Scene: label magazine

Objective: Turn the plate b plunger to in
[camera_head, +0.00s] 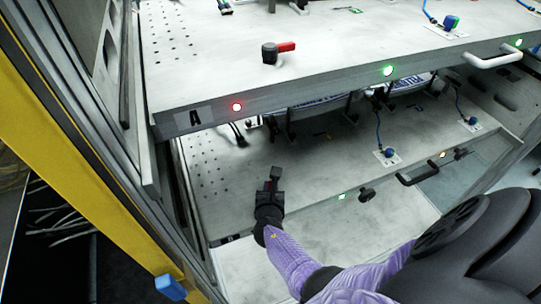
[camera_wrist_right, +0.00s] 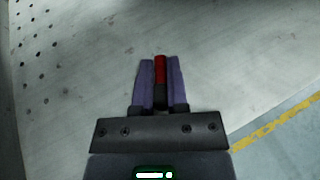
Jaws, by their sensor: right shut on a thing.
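The plate b plunger shows in the right wrist view as a narrow handle with a red end (camera_wrist_right: 160,68) and a black lower part. It stands between the two purple-grey fingers of my right gripper (camera_wrist_right: 160,80), which is shut on it. In the head view my right gripper (camera_head: 271,182) is over the left front part of the lower plate, plate b (camera_head: 315,165). The plunger's base is hidden behind the gripper there. I cannot tell whether the plunger is in or out. My left gripper is not in view.
The upper plate, marked A (camera_head: 200,65), overhangs the back of plate b. It carries a black knob with a red handle (camera_head: 280,50) and a lit red lamp (camera_head: 237,107). A green lamp (camera_head: 341,197) and a black handle (camera_head: 417,175) are on plate b's front edge.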

